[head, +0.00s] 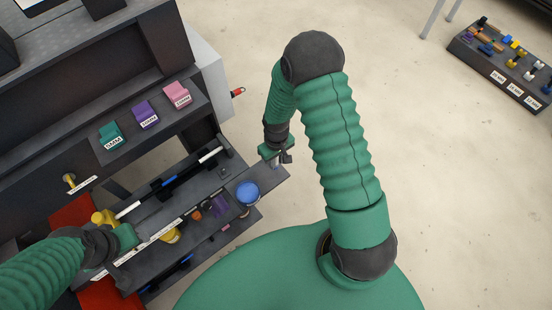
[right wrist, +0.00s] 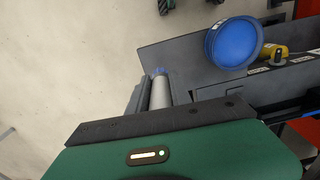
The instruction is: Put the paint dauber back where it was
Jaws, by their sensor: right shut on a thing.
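The paint dauber (right wrist: 160,92) is a pale grey cylinder with a blue end. It shows in the right wrist view, just beyond the dark jaw of my right gripper (right wrist: 165,115), which is shut on it. In the head view my right gripper (head: 277,153) is over the right end of the grey bench shelf, above and right of a round blue pot (head: 247,193). The dauber is mostly hidden there. My left gripper (head: 122,247) is low on the left, over the shelf beside a yellow object (head: 103,217); its fingers are too hidden to tell their state.
A long rod with white and blue parts (head: 168,182) lies along the shelf (head: 272,177). Teal, purple and pink labelled blocks (head: 145,112) sit on the upper ledge. A dark tray of coloured parts (head: 500,72) stands far right.

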